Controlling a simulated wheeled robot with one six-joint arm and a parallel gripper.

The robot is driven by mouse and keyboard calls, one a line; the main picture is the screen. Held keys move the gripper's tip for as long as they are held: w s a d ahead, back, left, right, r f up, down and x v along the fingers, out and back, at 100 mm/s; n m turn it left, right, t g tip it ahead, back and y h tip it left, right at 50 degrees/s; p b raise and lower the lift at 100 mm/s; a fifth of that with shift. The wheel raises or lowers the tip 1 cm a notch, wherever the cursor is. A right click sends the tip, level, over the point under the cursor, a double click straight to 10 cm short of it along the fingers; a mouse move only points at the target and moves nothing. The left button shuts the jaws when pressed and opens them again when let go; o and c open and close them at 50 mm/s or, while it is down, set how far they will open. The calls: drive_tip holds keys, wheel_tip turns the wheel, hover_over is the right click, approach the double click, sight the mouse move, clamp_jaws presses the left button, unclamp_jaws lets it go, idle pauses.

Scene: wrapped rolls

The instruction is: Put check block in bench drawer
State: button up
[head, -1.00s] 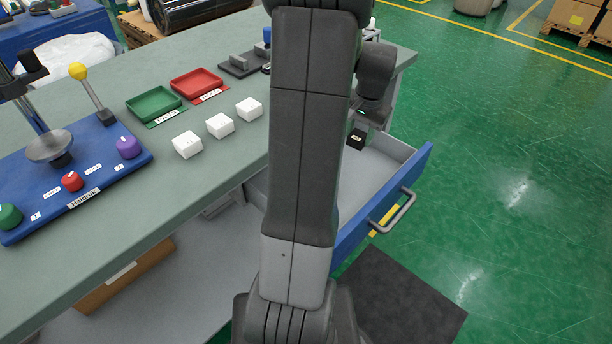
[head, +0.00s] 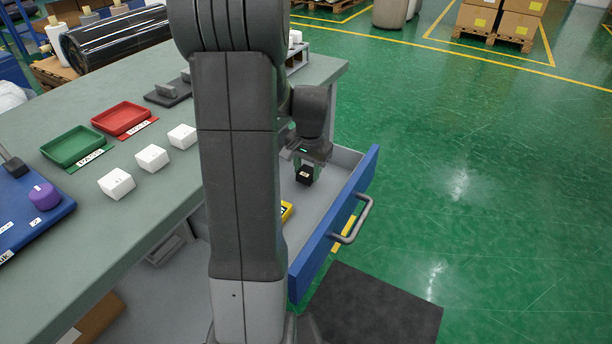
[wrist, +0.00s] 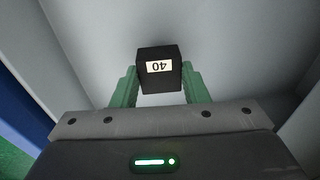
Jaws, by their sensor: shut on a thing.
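The check block (head: 304,175) is a small black cube with a white label reading 40, clear in the wrist view (wrist: 160,72). My gripper (head: 307,168) is shut on it, with a green finger (wrist: 123,88) on either side. The block is inside the opening of the bench drawer, over its grey floor; whether it touches the floor I cannot tell. The bench drawer (head: 331,226) is pulled open, with a blue front and a grey handle. My arm hides its left part.
A yellow item (head: 286,211) lies in the drawer beside my arm. On the bench (head: 120,220) are three white blocks (head: 152,158), a green tray (head: 73,146) and a red tray (head: 121,119). Green floor right of the drawer is clear, apart from a dark mat (head: 375,305).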

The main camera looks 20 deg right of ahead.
sight(309, 176)
drive_tip(key=shift+f, duration=0.9)
drive_tip(key=shift+f, duration=0.1)
drive_tip(key=o, duration=1.1)
wheel_tip(309, 176, up, 12)
drive_tip(key=s+p, duration=0.1)
drive_tip(key=p, duration=0.1)
drive_tip(key=shift+s+p, duration=0.3)
